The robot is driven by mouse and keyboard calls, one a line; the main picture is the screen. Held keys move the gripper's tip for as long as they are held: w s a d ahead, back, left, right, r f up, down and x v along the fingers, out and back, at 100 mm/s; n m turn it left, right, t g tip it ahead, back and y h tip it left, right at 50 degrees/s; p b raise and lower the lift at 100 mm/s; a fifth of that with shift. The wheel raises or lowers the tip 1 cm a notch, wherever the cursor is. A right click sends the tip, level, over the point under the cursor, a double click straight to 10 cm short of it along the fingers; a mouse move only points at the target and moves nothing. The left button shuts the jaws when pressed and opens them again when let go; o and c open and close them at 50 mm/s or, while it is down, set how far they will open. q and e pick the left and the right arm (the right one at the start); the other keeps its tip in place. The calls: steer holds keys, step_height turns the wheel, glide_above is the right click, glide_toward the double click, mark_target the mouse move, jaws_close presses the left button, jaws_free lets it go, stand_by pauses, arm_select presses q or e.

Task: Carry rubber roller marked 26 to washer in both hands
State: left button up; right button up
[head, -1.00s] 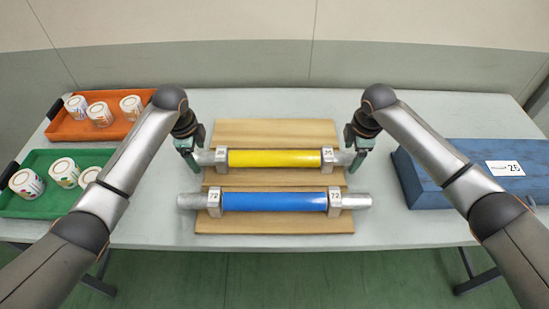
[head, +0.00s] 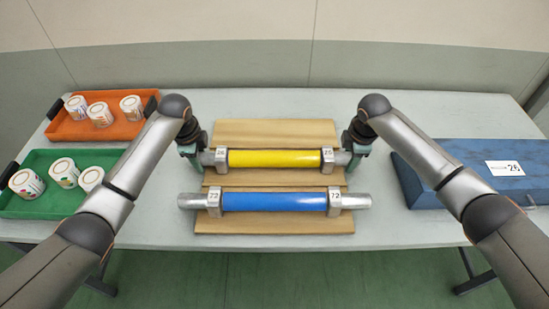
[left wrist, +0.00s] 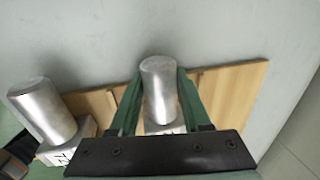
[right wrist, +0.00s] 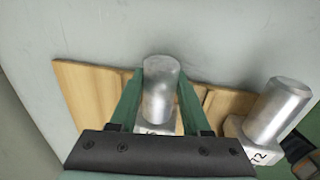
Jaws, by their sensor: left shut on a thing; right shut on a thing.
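The yellow roller (head: 274,158) lies across the far part of the wooden stand, its metal ends in blocks whose label looks like 26. My left gripper (head: 196,158) is shut on its left metal end; the left wrist view shows that shaft end (left wrist: 159,88) between the green fingers. My right gripper (head: 352,157) is shut on its right metal end; the right wrist view shows that end (right wrist: 160,88) between the fingers. The roller still sits level at the stand. The blue box (head: 470,172) with a label reading 26 stands at the right of the table.
A blue roller (head: 274,201) marked 72 lies parallel in front, close to the yellow one. The wooden stand (head: 275,228) is under both. An orange tray (head: 75,127) and a green tray (head: 40,207) with white cups stand at the left. Bare table lies between stand and box.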

arm_select(q)
jaws_close()
arm_select(e)
jaws_close()
arm_select(q)
steer(key=shift+w+r, duration=0.1)
arm_select(e)
steer(key=shift+w+r, duration=0.1)
stand_by(0.4)
